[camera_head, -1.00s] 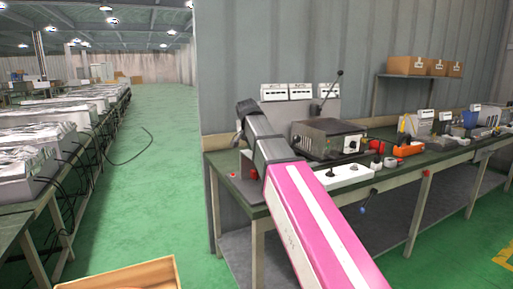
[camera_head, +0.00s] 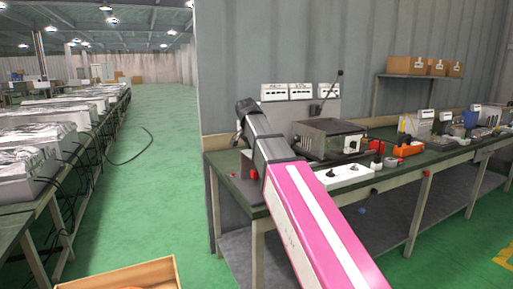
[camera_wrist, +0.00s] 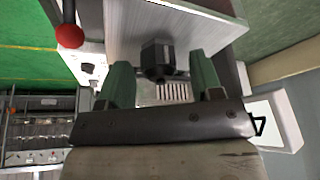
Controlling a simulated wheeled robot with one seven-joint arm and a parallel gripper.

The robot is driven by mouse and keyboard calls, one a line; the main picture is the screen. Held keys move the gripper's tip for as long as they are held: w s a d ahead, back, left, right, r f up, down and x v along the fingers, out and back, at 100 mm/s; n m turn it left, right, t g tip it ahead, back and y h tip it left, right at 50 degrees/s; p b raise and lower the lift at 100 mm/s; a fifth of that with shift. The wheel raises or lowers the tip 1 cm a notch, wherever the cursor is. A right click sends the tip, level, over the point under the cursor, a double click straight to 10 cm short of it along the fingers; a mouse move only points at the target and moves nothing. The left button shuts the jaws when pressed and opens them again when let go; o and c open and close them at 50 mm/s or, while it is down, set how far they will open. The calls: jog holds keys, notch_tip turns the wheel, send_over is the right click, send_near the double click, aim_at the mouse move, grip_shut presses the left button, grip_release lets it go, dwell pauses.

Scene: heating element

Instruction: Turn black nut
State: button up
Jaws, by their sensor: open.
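The black nut (camera_wrist: 157,57) shows in the wrist view, near the middle, in front of a light grey metal box (camera_wrist: 183,27). My gripper (camera_wrist: 162,72) is open, with one green finger to the left of the nut and one to the right. Gaps show between the fingers and the nut, and I cannot tell whether either touches it. In the head view my pink and grey arm reaches over the workbench (camera_head: 236,189). I cannot make out the nut or the fingertips there.
A lever with a red ball knob (camera_wrist: 70,36) is left of the gripper in the wrist view. A dark box-shaped device (camera_head: 328,138) and a white socket strip (camera_head: 345,177) are on the bench beside my arm.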

jog(key=v, duration=1)
jog(key=shift+r, duration=0.25)
jog(key=shift+s, duration=0.15)
